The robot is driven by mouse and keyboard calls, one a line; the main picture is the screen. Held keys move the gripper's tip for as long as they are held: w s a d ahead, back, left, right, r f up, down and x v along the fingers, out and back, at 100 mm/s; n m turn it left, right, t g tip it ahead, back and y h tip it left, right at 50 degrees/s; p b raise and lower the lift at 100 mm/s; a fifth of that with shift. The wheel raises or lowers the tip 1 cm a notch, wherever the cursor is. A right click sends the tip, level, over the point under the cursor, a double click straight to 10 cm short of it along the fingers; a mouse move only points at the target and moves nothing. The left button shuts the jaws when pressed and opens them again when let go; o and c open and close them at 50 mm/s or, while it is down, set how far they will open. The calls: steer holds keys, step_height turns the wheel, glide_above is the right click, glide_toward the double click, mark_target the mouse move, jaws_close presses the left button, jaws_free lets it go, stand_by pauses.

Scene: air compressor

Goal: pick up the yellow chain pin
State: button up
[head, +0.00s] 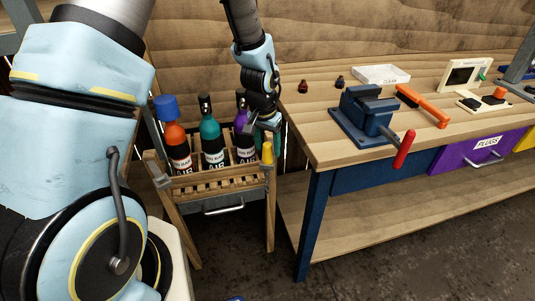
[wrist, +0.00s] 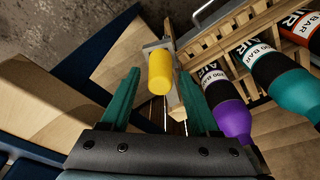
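The yellow chain pin (head: 267,153) stands at the right front corner of the wooden bottle rack. In the wrist view the pin (wrist: 160,72) shows as a yellow cylinder in front of a grey metal bracket. My gripper (head: 264,134) is over the right end of the rack, just above the pin. In the wrist view my gripper (wrist: 159,74) is open, with its teal fingers apart. The pin lies between the fingertips in that picture, with a gap on each side. I cannot tell how far beyond the tips it is.
The rack (head: 215,184) holds an orange bottle (head: 175,140), a teal bottle (head: 211,141) and a purple bottle (wrist: 232,120), the last close to my right finger. The workbench (head: 345,152) stands right of the rack, with a blue vise (head: 366,116) on it.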

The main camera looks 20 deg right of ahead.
jaws_close()
steer(key=shift+r, duration=0.1)
stand_by(0.5)
steer(key=shift+r+b, duration=1.1)
steer(key=shift+r, duration=3.85)
